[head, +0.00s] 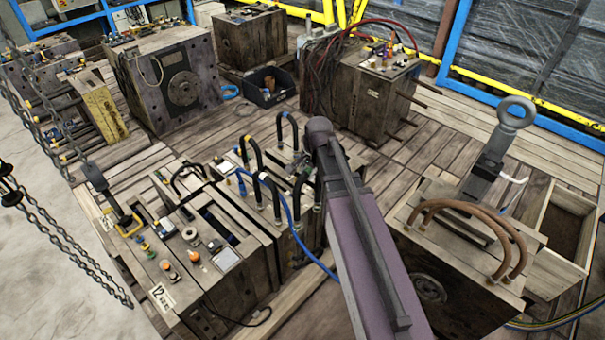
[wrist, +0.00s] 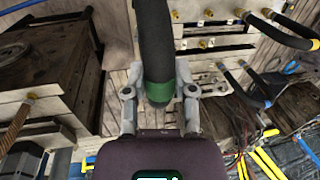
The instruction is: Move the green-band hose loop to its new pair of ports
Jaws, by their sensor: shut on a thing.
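In the wrist view my gripper (wrist: 159,93) is shut on a thick black hose, the green-band hose loop (wrist: 152,40), with the green band (wrist: 160,91) between its fingers. The hose runs up out of that view, so its ends and any port they sit on are hidden. In the head view my arm covers the gripper and most of this loop. Brass ports (wrist: 203,43) show on a steel mould block at the upper right of the wrist view. In the head view the middle mould block (head: 262,222) carries several black hose loops.
Black loops with yellow bands (head: 257,158) stand close left of my arm. A blue hose (head: 292,215) passes beside them. A mould with brown hoses (head: 470,212) stands at right. Hanging chains (head: 60,235) are at left. Open plank floor (head: 400,150) lies behind.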

